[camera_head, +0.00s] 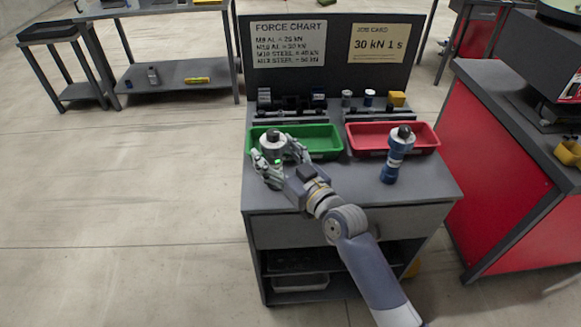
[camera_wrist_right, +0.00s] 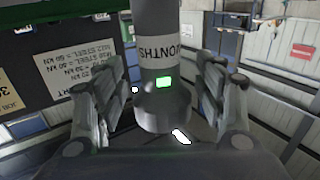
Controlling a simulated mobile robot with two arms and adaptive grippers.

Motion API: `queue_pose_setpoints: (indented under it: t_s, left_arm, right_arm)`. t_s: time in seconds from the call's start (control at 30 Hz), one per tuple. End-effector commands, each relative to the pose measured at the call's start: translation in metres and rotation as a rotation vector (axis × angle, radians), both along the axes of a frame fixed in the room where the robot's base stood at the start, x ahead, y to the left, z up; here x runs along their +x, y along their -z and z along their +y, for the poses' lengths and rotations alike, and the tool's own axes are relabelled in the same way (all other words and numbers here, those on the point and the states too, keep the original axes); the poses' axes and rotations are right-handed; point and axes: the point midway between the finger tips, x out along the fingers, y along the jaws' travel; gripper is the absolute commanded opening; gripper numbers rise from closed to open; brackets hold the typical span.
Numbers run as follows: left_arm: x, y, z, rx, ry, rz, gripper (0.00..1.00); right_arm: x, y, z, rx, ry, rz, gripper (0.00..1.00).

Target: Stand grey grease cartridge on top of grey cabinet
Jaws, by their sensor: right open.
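The grey grease cartridge (camera_head: 272,141) stands upright at the front left corner of the green tray, with a dark knob on top. In the right wrist view the grey cylinder (camera_wrist_right: 158,50) has a pale label and a small green light. My right gripper (camera_head: 271,167) is open, its fingers on either side of the cartridge, with visible gaps in the wrist view. The cartridge's foot is hidden behind the gripper, so I cannot tell whether it touches the grey cabinet (camera_head: 340,195). My left gripper is out of view.
A blue cylinder (camera_head: 391,166) with a dark knob stands in front of the red tray (camera_head: 425,136). The green tray (camera_head: 322,139) is behind my gripper. Small parts line the back under a dark board (camera_head: 337,50). The cabinet's front middle is clear. A red cabinet (camera_head: 520,190) stands at right.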

Motion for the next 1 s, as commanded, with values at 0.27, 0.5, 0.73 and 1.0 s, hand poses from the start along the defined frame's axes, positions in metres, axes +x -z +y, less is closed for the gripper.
queue_pose_setpoints:
  t_s: [0.27, 0.5, 0.73, 1.0]
  left_arm:
    - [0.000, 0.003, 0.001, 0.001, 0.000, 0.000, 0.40]
    - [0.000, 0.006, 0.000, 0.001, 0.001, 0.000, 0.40]
    - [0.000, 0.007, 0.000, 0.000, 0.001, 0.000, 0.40]
    - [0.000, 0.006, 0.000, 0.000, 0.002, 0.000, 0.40]
  right_arm:
    - [-0.047, 0.003, -0.029, -0.005, 0.000, 0.003, 0.64]
    - [-0.083, 0.002, -0.051, -0.004, 0.000, 0.002, 0.64]
    - [-0.096, 0.001, -0.059, -0.001, 0.000, 0.002, 0.64]
    - [-0.097, 0.001, -0.059, -0.001, 0.000, 0.001, 0.64]
